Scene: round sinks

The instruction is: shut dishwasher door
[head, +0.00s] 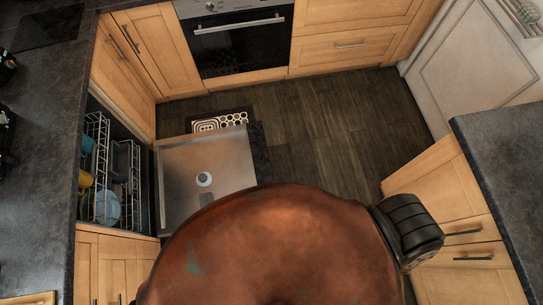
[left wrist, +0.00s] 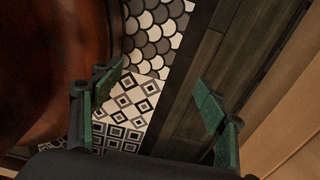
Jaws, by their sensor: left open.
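The dishwasher door (head: 233,154) is open and lies folded down flat, out from the cabinet row at the left in the head view. Its metal inner face is up, with a round fitting on it. The dishwasher's inside (head: 128,150) is open to view, with wire racks holding dishes. My copper body hides the door's near corner. My left gripper (left wrist: 160,82) shows only in the left wrist view, with its green fingers spread wide and nothing between them. It hangs above the floor, and the door is not seen there. My right gripper is in neither view.
A patterned mat (left wrist: 130,105) lies on the dark wood floor (head: 325,125). An oven (head: 240,40) and wooden cabinets line the back. A counter (head: 500,160) with cabinets stands at the right. Open floor lies between the door and the right cabinets.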

